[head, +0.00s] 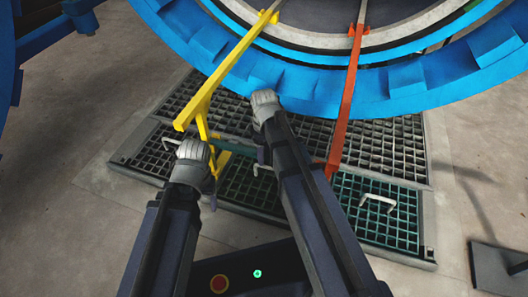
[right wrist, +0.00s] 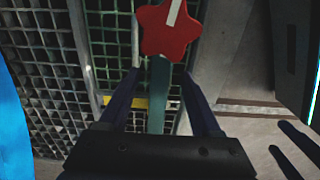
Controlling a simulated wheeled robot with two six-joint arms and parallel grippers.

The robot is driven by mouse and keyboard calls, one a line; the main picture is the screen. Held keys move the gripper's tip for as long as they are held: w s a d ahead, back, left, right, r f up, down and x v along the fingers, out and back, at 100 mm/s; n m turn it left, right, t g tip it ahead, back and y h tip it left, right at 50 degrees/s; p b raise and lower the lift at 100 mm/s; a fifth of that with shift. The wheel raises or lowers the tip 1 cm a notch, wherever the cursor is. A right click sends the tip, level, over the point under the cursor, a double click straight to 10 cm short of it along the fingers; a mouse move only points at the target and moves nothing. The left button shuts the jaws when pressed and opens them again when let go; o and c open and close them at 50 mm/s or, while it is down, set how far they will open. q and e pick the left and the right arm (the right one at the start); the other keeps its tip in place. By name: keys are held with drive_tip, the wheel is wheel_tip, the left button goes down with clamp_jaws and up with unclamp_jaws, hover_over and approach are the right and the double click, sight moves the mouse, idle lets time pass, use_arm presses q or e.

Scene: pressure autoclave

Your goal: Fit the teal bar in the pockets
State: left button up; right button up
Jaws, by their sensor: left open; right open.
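The teal bar (head: 234,138) runs across low between the yellow rail (head: 222,75) and the red rail (head: 345,100) in the head view; my right arm covers its middle. In the right wrist view the teal bar (right wrist: 157,95) lies between the two spread fingers of my right gripper (right wrist: 160,88), below a red star-shaped piece (right wrist: 168,32). My right gripper (head: 263,154) is open around or over the bar; contact cannot be told. My left gripper (head: 212,192) is open near the yellow rail's lower end, mostly hidden by its arm. The pockets cannot be made out clearly.
A large blue ring (head: 290,85) fills the top of the head view. Dark floor grating (head: 385,145) lies below, with a teal-tinted panel and a white handle (head: 377,200) at right. Bare floor is at left.

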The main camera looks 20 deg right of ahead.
wheel_tip(320, 180, up, 8)
drive_tip(key=p, duration=0.8)
drive_tip(key=shift+f, duration=0.1)
idle(0.6)
drive_tip(key=s+a+r+m+h+p, duration=0.1)
drive_tip(key=s+a+r+m+p, duration=0.35)
drive_tip(key=s+r+p, duration=0.3)
drive_tip(key=s+a+r+m+p, duration=0.3)
drive_tip(key=s+a+r+p, duration=0.35)
drive_tip(key=r+p, duration=0.25)
wheel_tip(320, 180, up, 36)
drive_tip(key=p, duration=3.5)
drive_tip(key=shift+s+d+p, duration=0.15)
drive_tip(key=shift+d+p, duration=0.1)
drive_tip(key=shift+p, duration=0.05)
drive_tip(key=shift+f, duration=0.1)
